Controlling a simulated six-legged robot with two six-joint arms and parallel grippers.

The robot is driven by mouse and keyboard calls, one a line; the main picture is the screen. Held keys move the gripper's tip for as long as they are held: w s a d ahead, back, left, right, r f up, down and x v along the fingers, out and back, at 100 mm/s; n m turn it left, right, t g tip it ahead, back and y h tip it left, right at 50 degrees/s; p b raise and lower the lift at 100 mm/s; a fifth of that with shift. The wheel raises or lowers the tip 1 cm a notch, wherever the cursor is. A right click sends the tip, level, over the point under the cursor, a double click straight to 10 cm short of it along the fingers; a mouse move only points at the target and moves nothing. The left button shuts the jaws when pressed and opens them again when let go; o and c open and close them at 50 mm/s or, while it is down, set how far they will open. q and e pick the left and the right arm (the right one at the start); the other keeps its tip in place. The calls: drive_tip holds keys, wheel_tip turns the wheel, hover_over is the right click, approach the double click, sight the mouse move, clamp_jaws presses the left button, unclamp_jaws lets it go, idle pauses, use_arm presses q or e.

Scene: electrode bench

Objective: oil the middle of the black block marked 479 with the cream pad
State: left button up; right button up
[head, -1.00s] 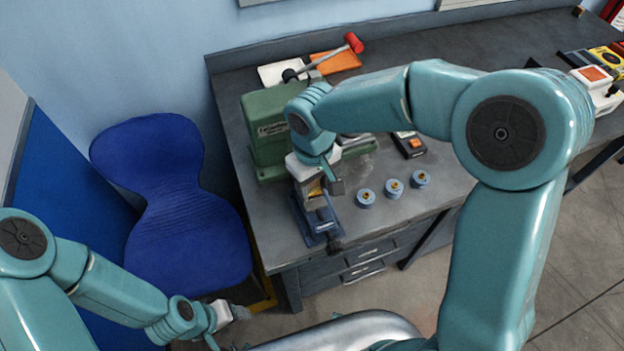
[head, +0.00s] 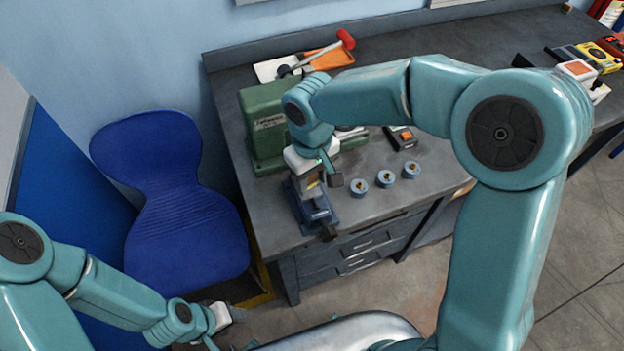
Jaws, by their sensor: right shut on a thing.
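My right gripper (head: 312,184) comes down over the blue vise (head: 326,216) near the bench's front left corner. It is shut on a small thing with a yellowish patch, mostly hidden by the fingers. I cannot tell whether this is the cream pad. The marking 479 cannot be read anywhere. A black block, if one is in the vise, is hidden by the gripper. My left gripper (head: 236,315) is low at the left, away from the bench, and its jaws are too small to judge.
A green machine (head: 262,122) stands behind the vise. Several small blue round pieces (head: 385,178) sit right of it. A black box with an orange top (head: 401,138) lies behind them. A red-headed hammer (head: 346,39) rests across trays. A blue chair (head: 185,210) stands left.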

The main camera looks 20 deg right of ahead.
drive_tip(key=shift+w+r+p, duration=0.15)
drive_tip(key=shift+r+p, duration=0.35)
drive_tip(key=shift+r, duration=0.25)
drive_tip(key=shift+r+p, duration=0.6)
drive_tip(key=shift+r, duration=0.25)
wheel_tip(320, 180, up, 2)
drive_tip(key=shift+p, duration=0.8)
drive_tip(key=shift+r, duration=0.25)
